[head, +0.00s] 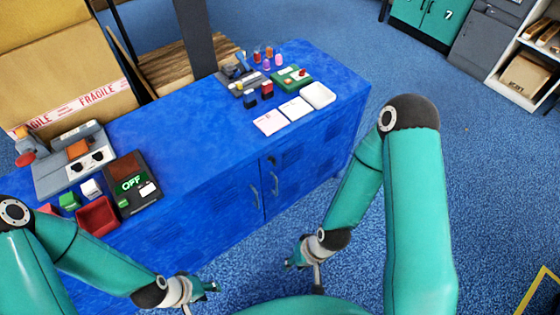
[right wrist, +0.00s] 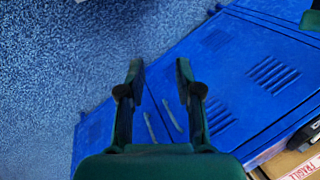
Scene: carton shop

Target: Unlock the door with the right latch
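A blue cabinet (head: 225,210) stands in front of me with two doors and a vertical handle on each, the left handle (head: 255,195) and the right handle (head: 274,183). Both doors look shut. A small dark fitting (head: 271,159) sits above the right handle; I cannot tell whether it is a latch. My right gripper (head: 291,263) is low in front of the cabinet, apart from it. In the right wrist view its fingers (right wrist: 155,75) are spread and empty, with the two handles (right wrist: 161,122) beyond them. My left gripper (head: 209,287) is low, left of the right one; its fingers are too small to judge.
Cartons (head: 65,60) stand behind left. Blue floor (head: 480,170) lies open at the right.

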